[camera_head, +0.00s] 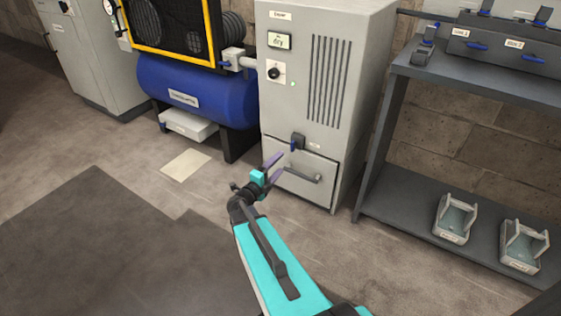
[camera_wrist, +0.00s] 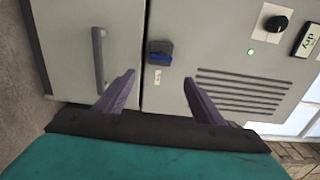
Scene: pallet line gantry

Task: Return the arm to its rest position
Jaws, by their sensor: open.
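My gripper (camera_head: 275,168) is at the end of my teal arm, in front of the lower part of the grey dryer cabinet (camera_head: 325,85). Its two purple fingers are spread apart with nothing between them. In the wrist view my gripper (camera_wrist: 158,85) points at the cabinet front. A small black latch with a blue part (camera_wrist: 160,54) shows beyond the fingertips. It also shows in the head view (camera_head: 297,142), just above the cabinet's lower door (camera_head: 312,178). The fingers appear apart from the latch, though the exact gap cannot be told. The lower door looks closed.
A blue compressor tank (camera_head: 200,95) stands left of the cabinet, with a pale mat (camera_head: 186,165) on the floor before it. A dark shelf rack (camera_head: 400,205) on the right holds two small open carriers (camera_head: 453,218). The floor at left is clear.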

